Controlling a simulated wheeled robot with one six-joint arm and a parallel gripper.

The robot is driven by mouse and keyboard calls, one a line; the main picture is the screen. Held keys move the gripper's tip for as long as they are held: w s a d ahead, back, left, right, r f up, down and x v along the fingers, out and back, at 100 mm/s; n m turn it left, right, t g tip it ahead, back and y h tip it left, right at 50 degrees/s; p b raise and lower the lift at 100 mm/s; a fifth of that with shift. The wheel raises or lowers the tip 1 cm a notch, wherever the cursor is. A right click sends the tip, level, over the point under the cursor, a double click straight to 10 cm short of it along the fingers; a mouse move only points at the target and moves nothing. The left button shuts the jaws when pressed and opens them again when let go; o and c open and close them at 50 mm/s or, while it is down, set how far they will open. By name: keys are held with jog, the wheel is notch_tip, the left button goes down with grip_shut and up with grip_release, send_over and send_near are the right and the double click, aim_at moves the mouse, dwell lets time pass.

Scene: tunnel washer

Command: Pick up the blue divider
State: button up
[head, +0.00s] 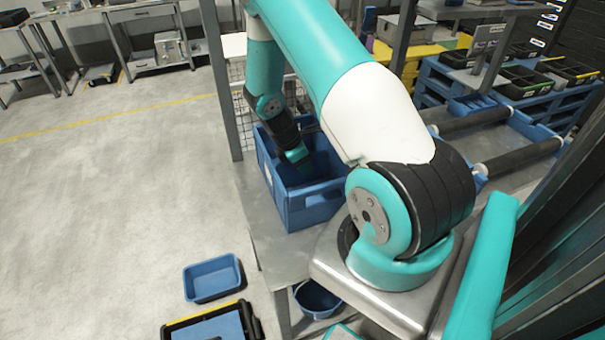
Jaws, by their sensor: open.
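A blue crate (313,207) stands on a grey metal table below my arm. My arm reaches down into its open top. My gripper (303,164) is at the crate's mouth, at the end of the dark wrist, small and partly hidden in the shadowed inside. Its jaws are open, and I see nothing held between them. I cannot clearly pick out the blue divider. The inside of the crate is dark blue, and a divider there does not stand out from the walls.
A blue tray (212,279) and a black, yellow-edged tray with a blue inside (214,328) are at the lower left. A blue bucket (317,299) is below the table. A grey post (216,75) stands close left of my arm. Open floor lies left.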

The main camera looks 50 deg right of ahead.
grip_shut()
dwell(0.4)
